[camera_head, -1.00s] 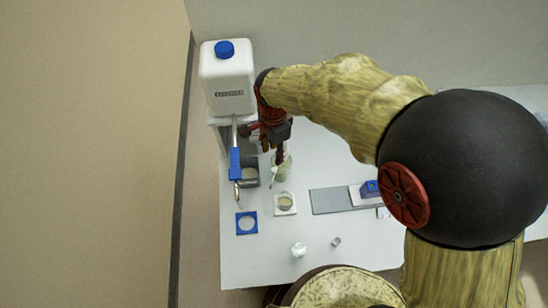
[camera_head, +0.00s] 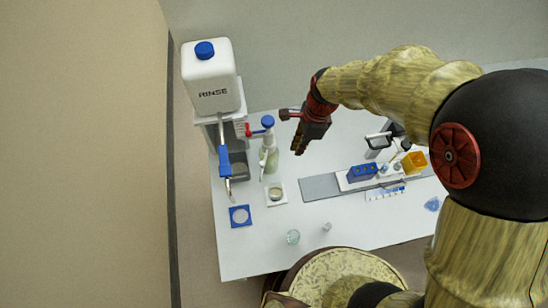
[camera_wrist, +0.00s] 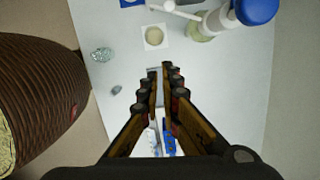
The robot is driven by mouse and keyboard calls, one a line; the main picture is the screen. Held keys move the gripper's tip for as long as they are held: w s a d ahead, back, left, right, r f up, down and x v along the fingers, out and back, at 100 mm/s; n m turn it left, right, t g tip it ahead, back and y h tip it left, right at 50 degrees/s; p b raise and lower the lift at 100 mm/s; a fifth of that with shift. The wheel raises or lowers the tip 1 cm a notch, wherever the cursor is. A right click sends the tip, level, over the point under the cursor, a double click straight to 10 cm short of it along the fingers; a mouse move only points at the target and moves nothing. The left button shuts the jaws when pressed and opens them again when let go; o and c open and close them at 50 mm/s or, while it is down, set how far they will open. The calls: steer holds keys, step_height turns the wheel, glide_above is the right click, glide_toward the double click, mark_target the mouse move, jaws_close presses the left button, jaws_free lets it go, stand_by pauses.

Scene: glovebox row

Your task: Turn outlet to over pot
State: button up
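A white tank with a blue cap and the word RINSE (camera_head: 212,88) stands at the back left. Its outlet, a metal pipe with a blue sleeve (camera_head: 224,160), hangs down the front, and its bent tip (camera_head: 229,188) points toward the table's front. A dark grey box-like vessel (camera_head: 239,172) sits beside the sleeve; I cannot tell whether it is the pot. A small round dish on a white square (camera_head: 276,194) lies to the right. My gripper (camera_head: 298,150) is right of the outlet, apart from it and above the table. In the wrist view its fingers (camera_wrist: 163,72) show a narrow gap with nothing held.
A blue-topped bottle (camera_head: 269,150) stands between the outlet and my gripper. A blue square with a round centre (camera_head: 240,216) lies in front of the outlet. Small glass vessels (camera_head: 293,237) stand near the front edge. A grey strip with a blue rack (camera_head: 362,173) is at right.

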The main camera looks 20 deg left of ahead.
mark_target(264, 164)
steer(key=shift+s+a+f+m+y, duration=0.3)
steer(key=shift+s+f+m, duration=0.3)
steer(key=shift+f, duration=0.1)
jaws_close()
steer(key=a+f, duration=0.6)
steer(key=f, duration=0.4)
steer(key=shift+s+a+b, duration=0.3)
steer(key=shift+s+b, duration=0.1)
steer(key=shift+s, duration=0.05)
steer(key=shift+s+r, duration=0.1)
steer(key=shift+s+a+m+p, duration=0.15)
steer(key=shift+a+m+p, duration=0.15)
steer(key=shift+m+p, duration=0.15)
